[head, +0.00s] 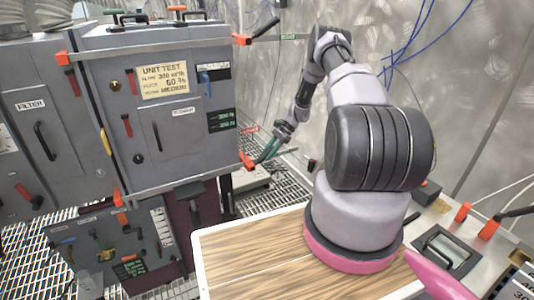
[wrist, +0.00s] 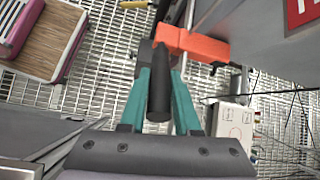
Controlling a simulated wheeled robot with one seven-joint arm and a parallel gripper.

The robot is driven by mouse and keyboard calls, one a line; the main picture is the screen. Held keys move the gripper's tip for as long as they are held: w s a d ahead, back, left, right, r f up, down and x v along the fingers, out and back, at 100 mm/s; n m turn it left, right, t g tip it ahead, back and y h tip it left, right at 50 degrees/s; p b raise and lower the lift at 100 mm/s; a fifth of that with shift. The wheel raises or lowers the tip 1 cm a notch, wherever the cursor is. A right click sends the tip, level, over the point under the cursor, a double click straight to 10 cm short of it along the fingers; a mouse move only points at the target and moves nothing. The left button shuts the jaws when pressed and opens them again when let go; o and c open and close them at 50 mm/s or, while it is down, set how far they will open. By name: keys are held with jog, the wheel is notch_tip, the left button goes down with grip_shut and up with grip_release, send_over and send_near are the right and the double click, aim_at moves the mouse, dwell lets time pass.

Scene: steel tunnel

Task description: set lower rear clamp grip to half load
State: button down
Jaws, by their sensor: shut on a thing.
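The grey unit (head: 160,115) carries an orange clamp at its lower right corner (head: 247,162). The clamp's orange body also shows in the wrist view (wrist: 190,42), with its black grip (wrist: 160,95) pointing toward my wrist. My gripper (head: 270,150) is at this lower clamp. In the wrist view its teal fingers (wrist: 161,78) lie on both sides of the black grip and are shut on it. In the head view the fingers hide most of the grip. I cannot read any load mark on the clamp.
Another orange clamp with a black grip (head: 243,40) sits at the unit's upper right corner. A wood-topped surface (head: 250,255) lies in front. A white box (wrist: 232,122) stands on the grated floor near the gripper. Blue cables (head: 420,35) hang on the right wall.

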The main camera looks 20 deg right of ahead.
jog(key=shift+d+f, duration=0.1)
dwell(0.3)
jog(key=c, duration=0.6)
grip_release()
jog(key=v, duration=1)
jog(key=shift+d+r, duration=0.25)
jog(key=shift+d, duration=0.05)
